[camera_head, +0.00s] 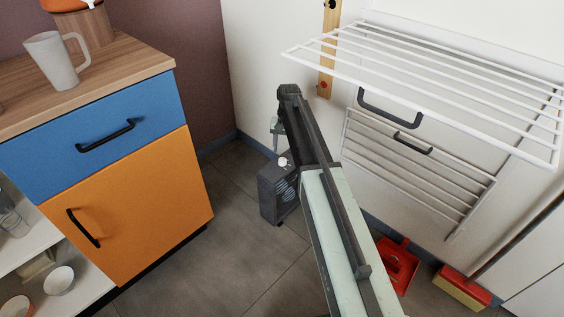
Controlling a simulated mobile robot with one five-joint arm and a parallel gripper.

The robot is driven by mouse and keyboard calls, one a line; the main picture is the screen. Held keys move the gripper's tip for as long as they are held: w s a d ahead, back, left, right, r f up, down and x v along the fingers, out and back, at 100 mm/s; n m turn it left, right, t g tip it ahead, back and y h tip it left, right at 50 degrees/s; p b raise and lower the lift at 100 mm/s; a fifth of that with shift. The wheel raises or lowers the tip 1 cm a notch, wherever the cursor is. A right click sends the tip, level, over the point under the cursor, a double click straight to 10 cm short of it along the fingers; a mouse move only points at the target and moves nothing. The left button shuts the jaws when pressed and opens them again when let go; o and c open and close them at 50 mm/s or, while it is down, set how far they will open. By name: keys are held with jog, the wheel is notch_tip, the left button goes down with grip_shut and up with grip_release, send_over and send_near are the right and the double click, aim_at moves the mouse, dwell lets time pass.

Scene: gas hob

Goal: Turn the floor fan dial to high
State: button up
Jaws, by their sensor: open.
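My arm reaches out from the lower right and hides part of the fan's right side. My gripper (279,146) hangs down at the arm's far end, in the picture just above the dial. It is open and appears empty. Its fingertips are small and partly hidden, and I cannot tell whether they touch the dial. The dial's markings are too small to read.
A cabinet with a blue drawer (150,115) and orange door (140,215) stands at left, with a mug (53,62) on top. A white drying rack (440,80) juts from the right wall. A red dustpan (400,268) lies below. Floor before the fan is clear.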

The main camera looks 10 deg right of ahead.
aim_at(282, 160)
jog(key=shift+w+f, duration=0.1)
jog(key=shift+w, duration=1.05)
notch_tip(282, 160, down, 8)
jog(key=b, duration=0.8)
jog(key=shift+a, duration=0.15)
